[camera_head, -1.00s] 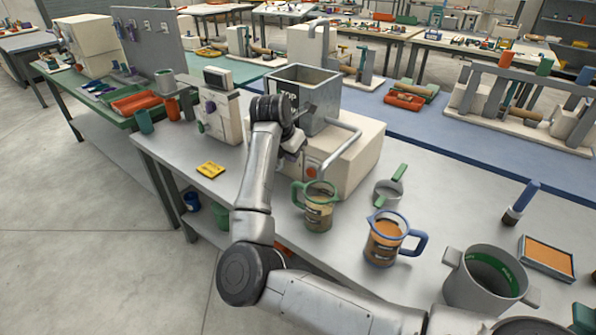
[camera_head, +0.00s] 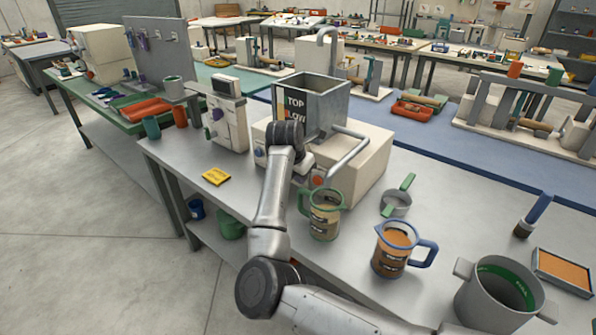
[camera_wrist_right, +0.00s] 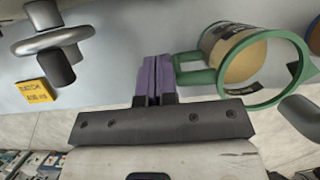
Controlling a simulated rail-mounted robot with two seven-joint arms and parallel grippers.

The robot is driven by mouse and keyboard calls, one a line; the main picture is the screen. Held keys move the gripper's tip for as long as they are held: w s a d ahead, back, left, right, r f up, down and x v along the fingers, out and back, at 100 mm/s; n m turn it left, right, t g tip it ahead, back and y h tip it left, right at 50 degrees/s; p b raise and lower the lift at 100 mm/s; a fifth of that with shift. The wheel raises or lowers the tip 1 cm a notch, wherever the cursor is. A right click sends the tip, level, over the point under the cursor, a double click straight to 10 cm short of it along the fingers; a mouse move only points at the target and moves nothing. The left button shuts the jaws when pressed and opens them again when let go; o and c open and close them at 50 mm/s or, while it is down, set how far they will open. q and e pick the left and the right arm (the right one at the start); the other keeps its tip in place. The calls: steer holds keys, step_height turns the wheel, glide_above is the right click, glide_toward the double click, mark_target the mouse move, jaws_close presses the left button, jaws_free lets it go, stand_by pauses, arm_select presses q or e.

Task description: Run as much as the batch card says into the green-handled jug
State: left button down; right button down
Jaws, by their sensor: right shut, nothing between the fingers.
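The green-handled jug (camera_head: 325,224) stands upright on the grey bench before a cream machine (camera_head: 365,168) with an open metal hopper (camera_head: 328,108). The jug shows tan inside; its level is unclear. My right gripper (camera_head: 302,167) is at the machine's front, its fingertips partly hidden there. In the right wrist view its purple fingers (camera_wrist_right: 153,78) are shut and empty, close to the jug's green handle (camera_wrist_right: 192,72); contact cannot be told. My left gripper is out of view.
A blue-handled jug (camera_head: 393,252) with orange-brown contents stands to the right. A cream box device (camera_head: 227,118) stands left of the machine.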

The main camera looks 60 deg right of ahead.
mark_target(315, 177)
steer(key=d+f+b, duration=0.2)
steer(key=d+f, duration=0.1)
steer(key=d, duration=0.2)
steer(key=shift+s+f, duration=0.15)
steer(key=shift+d, duration=0.15)
steer(key=shift+d, duration=0.1)
steer(key=shift+d+p, duration=0.3)
steer(key=shift+d, duration=0.3)
steer(key=shift+f, duration=0.25)
